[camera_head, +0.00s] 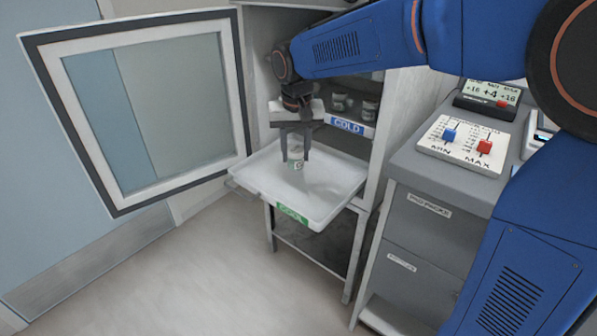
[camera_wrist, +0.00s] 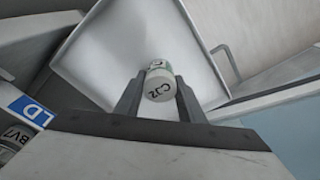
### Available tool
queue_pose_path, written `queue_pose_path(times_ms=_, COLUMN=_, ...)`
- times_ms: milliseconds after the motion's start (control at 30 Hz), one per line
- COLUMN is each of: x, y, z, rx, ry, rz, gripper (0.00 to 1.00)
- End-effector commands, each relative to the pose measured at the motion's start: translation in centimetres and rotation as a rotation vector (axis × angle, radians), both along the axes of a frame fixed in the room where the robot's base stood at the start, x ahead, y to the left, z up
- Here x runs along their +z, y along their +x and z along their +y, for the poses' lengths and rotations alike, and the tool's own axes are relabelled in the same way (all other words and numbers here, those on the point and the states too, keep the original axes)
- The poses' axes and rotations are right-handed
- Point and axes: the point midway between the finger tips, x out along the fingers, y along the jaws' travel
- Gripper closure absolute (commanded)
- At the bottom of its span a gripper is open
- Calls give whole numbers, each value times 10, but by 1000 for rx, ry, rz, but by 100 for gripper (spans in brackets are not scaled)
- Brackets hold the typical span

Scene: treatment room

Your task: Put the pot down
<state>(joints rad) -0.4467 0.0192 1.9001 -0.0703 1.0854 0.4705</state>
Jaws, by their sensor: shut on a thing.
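A small white pot (camera_head: 295,152) with a green band on its label is between the fingers of my gripper (camera_head: 293,155). In the wrist view the pot (camera_wrist: 159,86) shows its pale lid with dark marks like "C2", and the fingers (camera_wrist: 158,100) close on it from both sides. The white tray (camera_head: 335,185) with a green "COOL" label is below the pot; the tray (camera_wrist: 95,45) also fills the upper middle of the wrist view. I cannot tell whether the pot's base touches the tray.
A cabinet with an open glass door (camera_head: 150,105) stands behind and left. Its shelf, labelled "COLD" (camera_head: 347,125), holds other pots (camera_head: 370,109). A grey drawer unit (camera_head: 428,225) at right carries a slider box (camera_head: 462,146) and a display (camera_head: 487,98). Most of the tray is bare.

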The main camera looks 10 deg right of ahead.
Motion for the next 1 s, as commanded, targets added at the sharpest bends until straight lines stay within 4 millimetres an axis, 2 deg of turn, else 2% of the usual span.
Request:
queue_pose_path(times_ms=100, x=-23, y=-1, z=-1, rx=0, ry=-2, rz=4, gripper=87)
queue_pose_path(times_ms=200, x=-36, y=-1, z=-1, rx=-1, ry=-2, rz=3, gripper=87)
queue_pose_path(times_ms=467, x=-53, y=0, z=-1, rx=-1, ry=-1, rz=3, gripper=87)
queue_pose_path(times_ms=700, x=-81, y=0, z=-1, rx=-1, ry=-1, rz=3, gripper=87)
queue_pose_path(times_ms=1000, x=-83, y=0, z=-1, rx=-1, ry=-1, rz=1, gripper=87)
